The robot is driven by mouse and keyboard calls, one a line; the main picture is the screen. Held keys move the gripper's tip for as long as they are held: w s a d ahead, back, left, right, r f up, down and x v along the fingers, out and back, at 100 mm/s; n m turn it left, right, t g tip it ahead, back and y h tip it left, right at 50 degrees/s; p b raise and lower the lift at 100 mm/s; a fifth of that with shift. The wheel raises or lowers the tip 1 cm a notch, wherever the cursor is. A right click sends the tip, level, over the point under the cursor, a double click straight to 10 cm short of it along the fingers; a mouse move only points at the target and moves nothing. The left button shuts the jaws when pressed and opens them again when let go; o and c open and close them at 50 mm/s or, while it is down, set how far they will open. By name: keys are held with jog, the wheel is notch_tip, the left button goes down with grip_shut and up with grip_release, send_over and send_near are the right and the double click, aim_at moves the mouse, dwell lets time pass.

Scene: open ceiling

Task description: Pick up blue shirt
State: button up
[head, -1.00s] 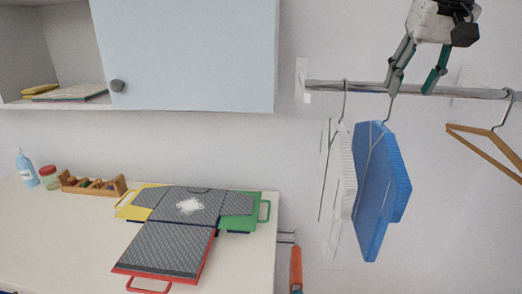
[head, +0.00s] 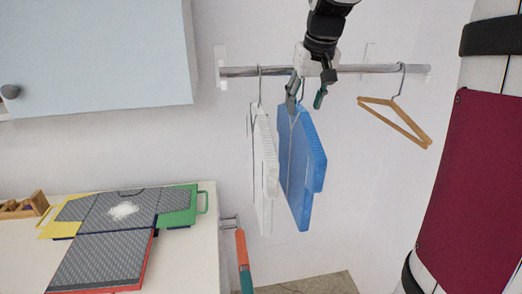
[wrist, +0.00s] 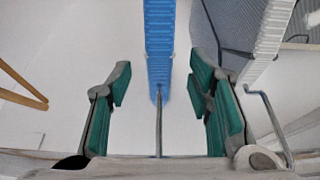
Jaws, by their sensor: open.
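The blue shirt (head: 304,165) hangs on a metal hanger from the rail, right of the white shirt (head: 264,175). My gripper (head: 306,98) is open at the rail, close above the blue shirt's shoulders. In the wrist view, the blue shirt (wrist: 160,40) runs down the middle, and its thin hanger hook (wrist: 159,125) stands between the two green-padded fingers (wrist: 160,72). A gap shows between the hook and each finger. In the head view, the top of the hook is partly hidden by my gripper.
The metal rail (head: 350,70) is fixed to the wall. An empty wooden hanger (head: 398,115) hangs to the right. A white table (head: 190,260) with a folding board (head: 130,215) stands left, below a pale blue cabinet (head: 100,60). A dark red panel (head: 470,190) stands at the right.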

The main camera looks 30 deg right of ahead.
jog(key=shift+x, duration=1.3)
grip_shut()
jog(key=shift+r, duration=0.15)
